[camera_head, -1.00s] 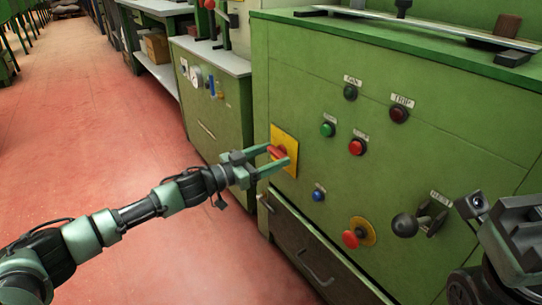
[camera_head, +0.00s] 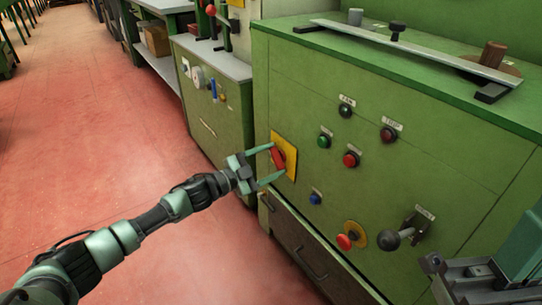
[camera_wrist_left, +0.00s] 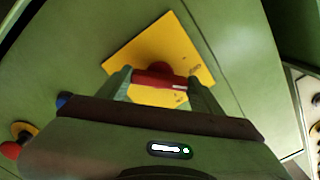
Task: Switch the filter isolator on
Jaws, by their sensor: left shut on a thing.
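The filter isolator is a red rotary handle (camera_head: 277,158) on a yellow plate (camera_head: 290,153), at the left end of the green machine's front. My left gripper (camera_head: 278,161) reaches it from the left, with one finger at each end of the handle, shut on it. In the left wrist view the red handle (camera_wrist_left: 158,79) spans between the two fingers, and the yellow plate (camera_wrist_left: 180,45) sits at a slant behind it. I cannot read the plate's markings. My right gripper (camera_head: 465,275) shows in part at the lower right, away from the isolator; its jaws are unclear.
Green (camera_head: 325,141), red (camera_head: 351,159) and blue (camera_head: 315,198) buttons sit right of the isolator. A drawer (camera_head: 300,250) lies below. The red floor at left is clear.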

